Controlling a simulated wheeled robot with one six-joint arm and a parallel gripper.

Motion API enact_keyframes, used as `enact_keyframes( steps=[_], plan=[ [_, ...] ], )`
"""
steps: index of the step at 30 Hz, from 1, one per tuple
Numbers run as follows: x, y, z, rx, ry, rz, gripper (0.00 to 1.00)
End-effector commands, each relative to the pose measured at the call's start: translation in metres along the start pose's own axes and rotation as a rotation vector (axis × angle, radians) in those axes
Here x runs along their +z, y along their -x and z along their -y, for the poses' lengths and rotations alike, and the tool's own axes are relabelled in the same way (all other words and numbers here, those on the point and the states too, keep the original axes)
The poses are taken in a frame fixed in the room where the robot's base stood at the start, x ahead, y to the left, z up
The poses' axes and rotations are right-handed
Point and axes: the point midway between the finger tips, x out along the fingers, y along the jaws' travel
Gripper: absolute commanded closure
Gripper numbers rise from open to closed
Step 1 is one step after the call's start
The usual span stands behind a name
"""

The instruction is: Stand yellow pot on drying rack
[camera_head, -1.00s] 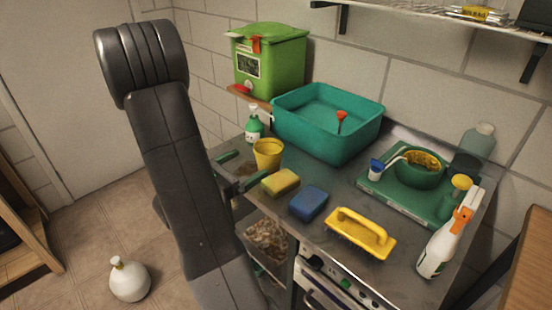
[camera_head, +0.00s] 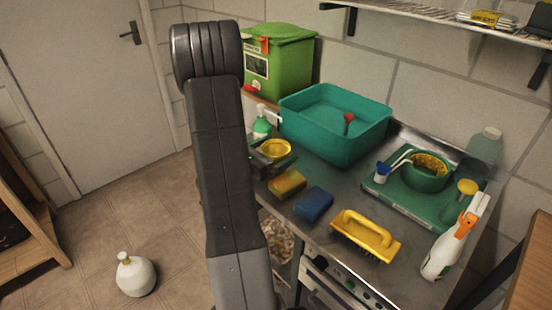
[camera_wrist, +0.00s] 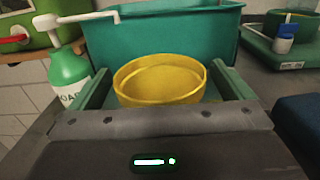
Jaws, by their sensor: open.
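The yellow pot (camera_head: 275,149) stands on the grey counter in front of the teal basin, partly hidden by my gripper. In the wrist view, the pot (camera_wrist: 160,85) sits upright between the two green fingers of my gripper (camera_wrist: 166,92). The fingers are open, one on each side of the pot; I cannot tell whether either touches it. In the head view, my gripper (camera_head: 263,160) is mostly hidden behind my arm. A flat green rack or tray (camera_head: 397,197) at the right of the counter holds a green bowl; I cannot tell if it is the drying rack.
The teal basin (camera_head: 322,143) is behind the pot. A green soap bottle (camera_wrist: 70,75) stands close left. A yellow sponge (camera_head: 287,184), a blue sponge (camera_head: 313,204), a yellow-handled brush (camera_head: 364,236) and a spray bottle (camera_head: 445,245) occupy the front. A wire shelf (camera_head: 420,10) is above.

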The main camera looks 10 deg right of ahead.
Motion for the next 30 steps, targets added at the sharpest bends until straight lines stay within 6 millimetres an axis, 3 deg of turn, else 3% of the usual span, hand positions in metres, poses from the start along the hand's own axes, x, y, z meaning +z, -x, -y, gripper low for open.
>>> enact_keyframes(
  steps=[10, 15, 18, 30],
  plan=[
    [-0.0001, -0.0056, 0.0, 0.0, 0.0, 0.0, 0.02],
    [-0.0001, -0.0055, 0.0, 0.0, 0.0, 0.0, 0.35],
    [0.0, -0.0054, 0.0, 0.001, 0.0, 0.001, 0.5],
    [0.0076, -0.0054, -0.0001, 0.0, -0.002, 0.002, 0.5]
  ],
)
